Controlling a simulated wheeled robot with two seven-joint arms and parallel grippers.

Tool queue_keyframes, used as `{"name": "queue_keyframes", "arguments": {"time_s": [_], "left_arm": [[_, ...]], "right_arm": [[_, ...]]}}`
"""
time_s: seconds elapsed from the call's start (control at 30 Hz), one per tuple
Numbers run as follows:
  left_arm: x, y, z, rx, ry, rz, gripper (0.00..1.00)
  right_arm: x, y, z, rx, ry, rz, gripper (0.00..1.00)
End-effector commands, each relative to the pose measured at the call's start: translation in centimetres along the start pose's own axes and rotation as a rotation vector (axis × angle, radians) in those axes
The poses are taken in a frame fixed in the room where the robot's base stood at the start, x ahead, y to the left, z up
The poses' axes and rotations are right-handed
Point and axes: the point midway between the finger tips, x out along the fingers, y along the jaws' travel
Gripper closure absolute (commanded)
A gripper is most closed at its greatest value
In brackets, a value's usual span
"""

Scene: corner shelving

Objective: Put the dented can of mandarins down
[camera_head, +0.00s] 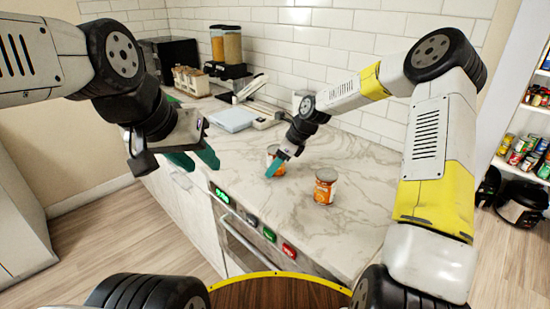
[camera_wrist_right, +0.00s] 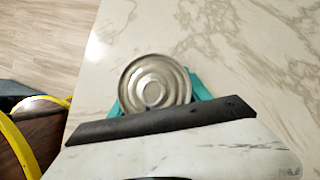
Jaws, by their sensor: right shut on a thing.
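My right gripper (camera_head: 277,165) is shut on a can with an orange label (camera_head: 271,152), close over the marble counter. In the right wrist view the can's round metal lid (camera_wrist_right: 155,82) sits between the teal fingers of the right gripper (camera_wrist_right: 158,95). I cannot tell whether its base touches the counter, and no dent shows on the part in sight. A second can with an orange and white label (camera_head: 325,187) stands upright on the counter, to the right and nearer. My left gripper (camera_head: 196,158) is empty, its teal fingers apart, at the counter's left edge.
The marble counter (camera_head: 350,158) is clear around the standing can. At the back are a pale blue flat object (camera_head: 231,119), jars (camera_head: 191,80) and a cereal dispenser (camera_head: 227,50). An oven with lit controls (camera_head: 245,245) is below the front edge. Stocked shelves (camera_head: 525,150) stand right.

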Motion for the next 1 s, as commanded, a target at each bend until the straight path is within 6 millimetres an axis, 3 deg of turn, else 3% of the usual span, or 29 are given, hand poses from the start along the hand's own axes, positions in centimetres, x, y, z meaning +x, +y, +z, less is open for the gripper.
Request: {"name": "queue_keyframes", "arguments": {"time_s": [0.3, 0.33, 0.43, 0.77, 1.0], "left_arm": [[0.0, 0.0, 0.0, 0.000, 0.000, 0.000, 0.64], [0.0, 0.0, 0.0, 0.000, 0.000, 0.000, 0.64], [0.0, 0.0, 0.0, 0.000, 0.000, 0.000, 0.64], [0.0, 0.0, 0.0, 0.000, 0.000, 0.000, 0.64], [0.0, 0.0, 0.0, 0.000, 0.000, 0.000, 0.64]], "right_arm": [[0.1, 0.0, 0.0, -0.001, -0.001, -0.002, 1.00], [0.2, 0.0, -0.1, -0.001, -0.001, -0.001, 0.41], [0.2, 0.0, -0.1, -0.001, -0.001, -0.001, 0.23], [0.0, 0.0, 0.0, -0.001, 0.000, -0.001, 0.23], [-3.3, -0.2, 0.0, -0.001, 0.001, -0.007, 0.23]]}}
